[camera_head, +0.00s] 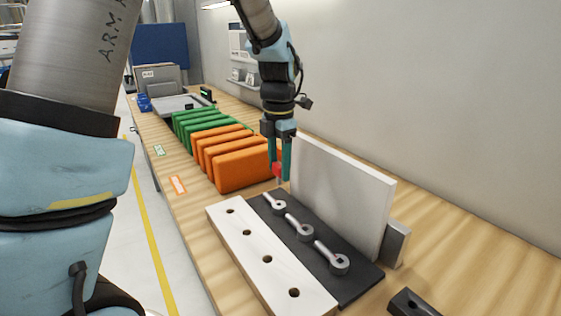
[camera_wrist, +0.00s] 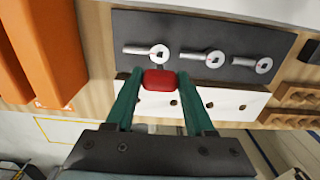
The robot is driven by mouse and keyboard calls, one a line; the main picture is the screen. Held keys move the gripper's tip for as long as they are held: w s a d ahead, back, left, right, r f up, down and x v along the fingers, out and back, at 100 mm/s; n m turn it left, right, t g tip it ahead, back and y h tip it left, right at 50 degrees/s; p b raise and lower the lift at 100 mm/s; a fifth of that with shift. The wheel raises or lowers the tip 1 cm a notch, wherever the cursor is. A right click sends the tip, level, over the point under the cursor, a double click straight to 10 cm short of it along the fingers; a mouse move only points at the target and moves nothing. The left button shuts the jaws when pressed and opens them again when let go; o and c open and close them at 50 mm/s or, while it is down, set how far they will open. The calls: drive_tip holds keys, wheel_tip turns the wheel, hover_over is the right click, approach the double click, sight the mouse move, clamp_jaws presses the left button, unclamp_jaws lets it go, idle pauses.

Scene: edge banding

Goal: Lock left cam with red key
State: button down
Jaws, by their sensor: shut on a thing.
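My gripper (camera_head: 279,174) is shut on the red key (camera_head: 276,169), its teal fingers on both sides of the red handle. The key also shows in the wrist view (camera_wrist: 158,80). The left cam (camera_head: 279,206) is a round metal piece with a rod pointing left, on the black plate (camera_head: 326,277). The key is above this cam in the head view, apart from it. In the wrist view the left cam (camera_wrist: 159,52) shows just beyond the handle. The key's lower end is hard to make out. The middle cam (camera_head: 304,232) and right cam (camera_head: 339,263) have similar rods.
A white board with holes (camera_head: 249,250) lies along the black plate. A tall white panel (camera_head: 345,195) stands close behind it. Orange blocks (camera_head: 240,172) and green blocks (camera_head: 193,122) stand in a row to the left.

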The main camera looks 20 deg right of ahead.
sight(279, 180)
drive_tip(key=shift+f+b, duration=1.85)
drive_tip(key=shift+f, duration=0.95)
drive_tip(key=shift+f, duration=0.75)
drive_tip(key=m+p, duration=0.1)
drive_tip(key=m, duration=0.3)
drive_tip(key=shift+m, duration=0.4)
idle(0.3)
drive_tip(key=shift+m, duration=0.4)
drive_tip(key=m+p, duration=0.1)
drive_tip(key=m, duration=0.3)
drive_tip(key=shift+s+f, duration=0.1)
